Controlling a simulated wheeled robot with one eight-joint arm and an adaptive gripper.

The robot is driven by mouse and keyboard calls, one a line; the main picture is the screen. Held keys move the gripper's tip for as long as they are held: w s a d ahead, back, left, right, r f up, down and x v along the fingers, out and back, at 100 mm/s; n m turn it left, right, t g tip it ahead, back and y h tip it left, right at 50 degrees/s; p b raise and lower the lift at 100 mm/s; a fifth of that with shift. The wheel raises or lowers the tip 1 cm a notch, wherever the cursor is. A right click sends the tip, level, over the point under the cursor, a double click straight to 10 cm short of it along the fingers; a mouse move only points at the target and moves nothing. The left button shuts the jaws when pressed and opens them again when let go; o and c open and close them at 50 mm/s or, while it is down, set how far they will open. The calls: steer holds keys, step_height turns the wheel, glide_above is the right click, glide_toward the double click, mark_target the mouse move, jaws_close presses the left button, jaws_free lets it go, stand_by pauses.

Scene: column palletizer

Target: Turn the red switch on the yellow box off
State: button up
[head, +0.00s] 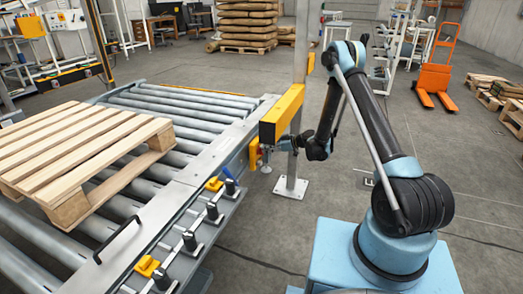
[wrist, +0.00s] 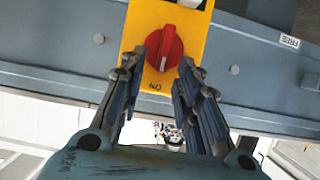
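The yellow box (wrist: 196,55) is fixed to a grey-blue beam in the wrist view. Its red switch (wrist: 166,47) is a round knob with a raised grip and a small pale mark near its lower edge. The letters "ON", turned over, are on the yellow face below the knob. My gripper (wrist: 170,58) is open, with one finger on each side of the knob's lower part. I cannot tell whether the fingers touch it. In the head view my gripper (head: 265,158) is at the conveyor's side by a small yellow part (head: 254,152); the red switch is not visible there.
A roller conveyor (head: 205,105) carries a wooden pallet (head: 85,150) on the left. A metal post (head: 300,60) with a long yellow housing (head: 282,113) stands close to my arm. An orange hand truck (head: 435,75) is at back right.

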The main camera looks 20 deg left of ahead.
steer(key=shift+a+f, duration=0.25)
steer(key=shift+a, duration=0.4)
jaws_close()
steer(key=shift+w+d, duration=0.1)
steer(key=shift+w, duration=0.05)
steer(key=shift+w+d+f+m+g+y, duration=0.1)
steer(key=shift+w+f+m+g+y, duration=0.75)
steer(key=shift+m, duration=1.4)
steer(key=shift+w+f+m+g+y, duration=0.35)
steer(key=shift+m+g, duration=1)
steer(key=shift+m, duration=0.85)
steer(key=shift+w+d+f+m+g+y, duration=0.1)
steer(key=shift+w+f+m+g+y, duration=0.75)
steer(key=shift+m, duration=1.4)
steer(key=shift+s+r+g, duration=0.25)
steer(key=shift+s+r, duration=0.1)
steer(key=shift+s, duration=0.15)
